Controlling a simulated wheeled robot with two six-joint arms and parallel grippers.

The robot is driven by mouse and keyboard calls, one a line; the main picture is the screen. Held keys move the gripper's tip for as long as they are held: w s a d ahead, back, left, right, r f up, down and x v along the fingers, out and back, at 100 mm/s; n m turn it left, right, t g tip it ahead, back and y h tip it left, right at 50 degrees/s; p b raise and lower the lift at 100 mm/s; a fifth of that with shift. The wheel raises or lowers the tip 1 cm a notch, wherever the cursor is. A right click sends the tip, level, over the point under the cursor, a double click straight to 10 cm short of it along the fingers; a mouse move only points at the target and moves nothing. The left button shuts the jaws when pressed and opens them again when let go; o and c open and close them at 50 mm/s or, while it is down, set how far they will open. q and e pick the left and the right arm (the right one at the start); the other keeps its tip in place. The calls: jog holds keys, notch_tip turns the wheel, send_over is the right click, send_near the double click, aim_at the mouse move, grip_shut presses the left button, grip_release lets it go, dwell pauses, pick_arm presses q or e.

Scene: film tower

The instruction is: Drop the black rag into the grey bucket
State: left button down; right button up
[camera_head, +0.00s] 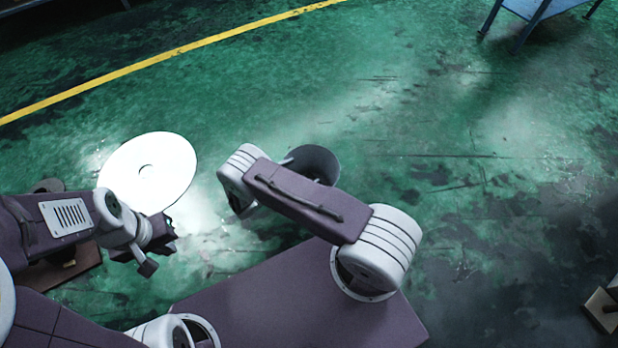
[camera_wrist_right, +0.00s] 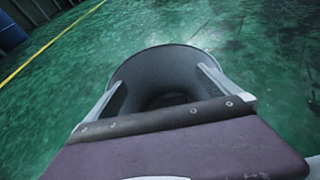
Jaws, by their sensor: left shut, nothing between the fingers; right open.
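The grey bucket (camera_head: 318,162) stands on the green floor in the head view, partly hidden behind my right arm. Its round mouth also shows in the right wrist view (camera_wrist_right: 163,61), directly ahead of my right gripper (camera_wrist_right: 158,82). The right gripper is open, its two fingers apart and overlapping the bucket's mouth in that view; I cannot tell how high above it they are. No rag shows between these fingers. My left gripper (camera_head: 158,248) is shut and empty, below the white disc in the head view. I cannot make out the black rag in either view; the bucket's inside is dark.
A large white disc (camera_head: 150,172) lies left of the bucket. A brown box-like thing (camera_head: 70,272) is at the lower left. A blue-legged table (camera_head: 540,10) stands at the top right, and a wooden piece (camera_head: 602,310) at the lower right. The floor right of the bucket is clear.

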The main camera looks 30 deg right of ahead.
jog(key=p+v, duration=0.2)
jog(key=v, duration=0.3)
jog(key=shift+a+r, duration=0.15)
jog(key=shift+r, duration=0.05)
pick_arm(q)
notch_tip(320, 180, up, 3)
pick_arm(e)
jog(key=shift+s+a, duration=0.2)
jog(key=shift+a, duration=0.15)
